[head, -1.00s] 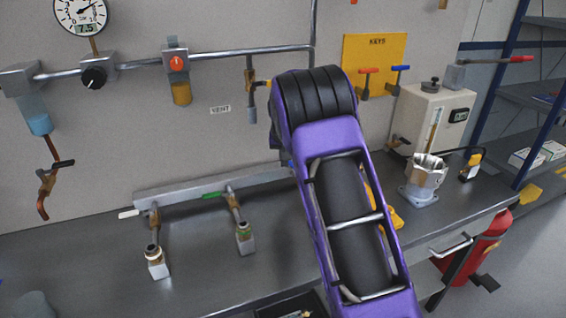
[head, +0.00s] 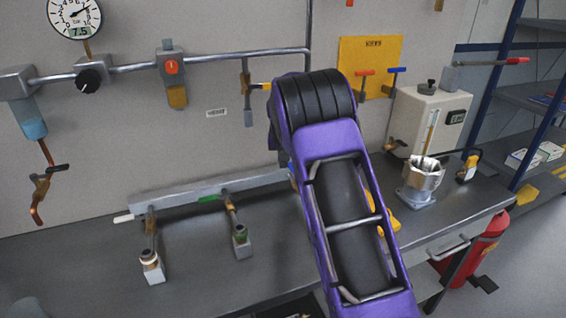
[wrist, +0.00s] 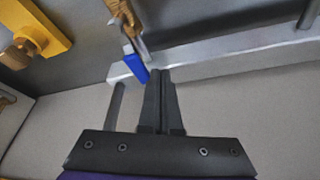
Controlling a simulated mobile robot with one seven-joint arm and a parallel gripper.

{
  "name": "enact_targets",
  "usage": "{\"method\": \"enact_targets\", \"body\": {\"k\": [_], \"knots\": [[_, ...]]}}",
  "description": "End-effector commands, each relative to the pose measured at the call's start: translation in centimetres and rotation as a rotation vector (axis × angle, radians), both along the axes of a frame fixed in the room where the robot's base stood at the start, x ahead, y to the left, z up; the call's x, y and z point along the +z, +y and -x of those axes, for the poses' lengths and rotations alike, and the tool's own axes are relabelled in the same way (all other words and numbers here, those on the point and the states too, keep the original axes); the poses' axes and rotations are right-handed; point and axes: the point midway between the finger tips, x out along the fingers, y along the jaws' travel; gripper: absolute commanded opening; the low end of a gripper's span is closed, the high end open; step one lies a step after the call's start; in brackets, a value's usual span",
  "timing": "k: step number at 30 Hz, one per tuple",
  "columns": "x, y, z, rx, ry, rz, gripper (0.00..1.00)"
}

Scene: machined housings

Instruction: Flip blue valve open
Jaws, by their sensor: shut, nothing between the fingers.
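The blue valve handle (wrist: 136,66) shows in the wrist view beside a brass valve body (wrist: 123,12) on the pale rail. My gripper (wrist: 160,74) is shut and empty, with its fingertips just right of the blue handle; I cannot tell whether they touch it. In the head view only a sliver of blue shows beside my purple arm, which hides my gripper and most of this valve.
Green-handled (head: 209,198) and white-handled (head: 124,217) valves stand on the same rail (head: 190,194), left of my arm. A yellow block with a brass knob (wrist: 18,52) is at the left in the wrist view. A clamped metal housing (head: 424,175) stands on the bench at right.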

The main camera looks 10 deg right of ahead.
Motion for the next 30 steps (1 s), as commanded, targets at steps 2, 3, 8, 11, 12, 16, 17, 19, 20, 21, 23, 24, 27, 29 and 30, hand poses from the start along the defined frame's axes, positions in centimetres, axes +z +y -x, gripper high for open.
{"method": "enact_targets", "body": {"k": [2, 3, 8, 11, 12, 16, 17, 19, 20, 21, 23, 24, 27, 29, 30], "knots": [[0.6, 0.1, 0.2, 0.000, -0.002, 0.000, 0.00], [1.1, 0.1, 0.3, 0.000, -0.003, 0.000, 0.00], [4.1, 0.4, 1.5, 0.001, -0.004, -0.001, 0.00], [6.5, 0.6, 2.4, 0.001, -0.005, -0.002, 0.00], [7.4, 0.7, 2.8, 0.002, -0.004, -0.001, 0.00], [10.4, 0.9, 3.9, 0.001, -0.004, -0.001, 0.00], [11.0, 1.0, 4.2, 0.001, -0.005, -0.001, 0.00], [12.4, 1.1, 4.7, 0.001, -0.004, -0.001, 0.00], [12.9, 1.1, 5.0, 0.001, -0.004, -0.001, 0.00], [13.5, 1.1, 5.2, 0.000, -0.003, 0.000, 0.00], [14.4, 1.2, 5.6, 0.001, -0.003, 0.000, 0.00], [14.8, 1.2, 5.8, 0.001, -0.002, 0.001, 0.00], [15.6, 1.3, 6.1, 0.001, -0.002, 0.000, 0.00], [15.9, 1.4, 6.2, 0.000, -0.001, 0.000, 0.00], [16.0, 1.4, 6.3, 0.000, 0.000, 0.000, 0.00]]}}
